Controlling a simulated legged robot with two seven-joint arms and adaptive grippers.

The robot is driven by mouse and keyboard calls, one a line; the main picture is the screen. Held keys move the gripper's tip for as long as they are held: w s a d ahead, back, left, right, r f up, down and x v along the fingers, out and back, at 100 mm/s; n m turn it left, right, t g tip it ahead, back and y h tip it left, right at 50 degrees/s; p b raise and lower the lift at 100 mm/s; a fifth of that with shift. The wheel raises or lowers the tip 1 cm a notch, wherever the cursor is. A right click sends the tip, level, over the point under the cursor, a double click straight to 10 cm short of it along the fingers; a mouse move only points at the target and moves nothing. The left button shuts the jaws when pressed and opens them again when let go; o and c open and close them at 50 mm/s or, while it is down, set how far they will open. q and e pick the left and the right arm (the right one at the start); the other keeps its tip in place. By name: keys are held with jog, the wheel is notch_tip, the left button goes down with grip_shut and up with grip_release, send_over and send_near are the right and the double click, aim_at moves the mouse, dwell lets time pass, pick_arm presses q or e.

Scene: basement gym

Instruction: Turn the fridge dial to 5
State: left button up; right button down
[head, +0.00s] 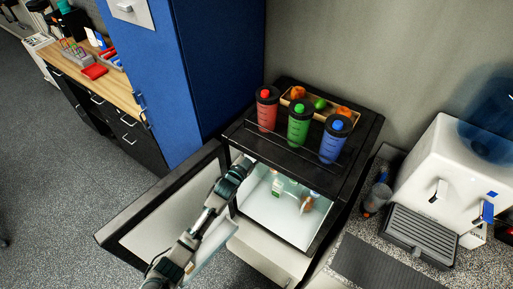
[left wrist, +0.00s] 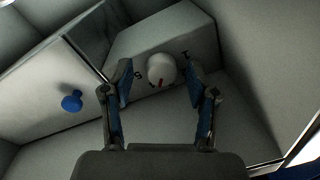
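The black mini fridge (head: 345,187) stands with its door (head: 165,215) swung open to the left, and its lit white inside shows. My left gripper (head: 246,161) reaches in at the upper left of the opening. In the left wrist view the white round dial (left wrist: 161,69) sits on a pale housing, with a red mark at its lower edge. Dark figures surround it; one at its left looks like a 5, the others are hard to read. My left gripper's fingers (left wrist: 160,78) are open, one to each side of the dial, with visible gaps. My right gripper is not in view.
Red, green and blue bottles (head: 299,123) and a wooden tray of fruit (head: 318,103) stand on the fridge top. A small carton (head: 278,188) is inside. A white water dispenser (head: 440,180) stands at right.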

pick_arm(q)
jog(key=v, duration=1.2)
jog(key=shift+w, duration=0.1)
